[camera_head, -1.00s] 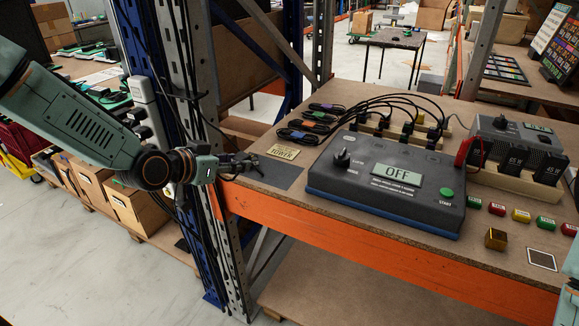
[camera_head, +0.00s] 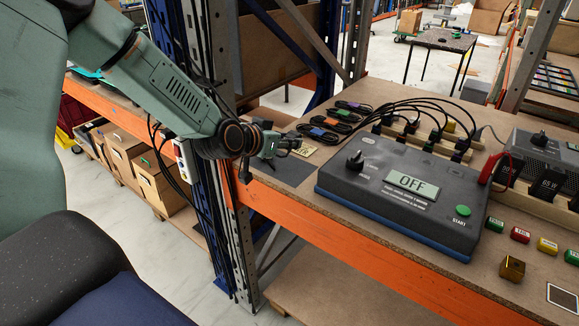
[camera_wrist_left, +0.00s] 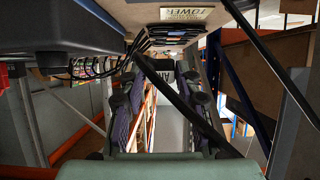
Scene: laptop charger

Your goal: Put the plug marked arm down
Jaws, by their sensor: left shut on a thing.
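My left gripper (camera_head: 284,145) is over the left end of the workbench, above the dark grey mat (camera_head: 292,171). In the left wrist view, its two padded fingers (camera_wrist_left: 164,103) are shut on a dark plug (camera_wrist_left: 163,65). A pale label on the plug shows only partly, with a letter like A. A black cable (camera_wrist_left: 196,114) crosses in front of the fingers. In the head view the plug is too small and hidden to make out. My right gripper is out of view.
A yellowish TOWER card (camera_head: 303,150) lies behind the gripper. Several coiled cables (camera_head: 325,134) with coloured bands lie beyond it. A grey tester (camera_head: 398,199) reading OFF stands to the right. A rack upright (camera_head: 214,150) is close on the left.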

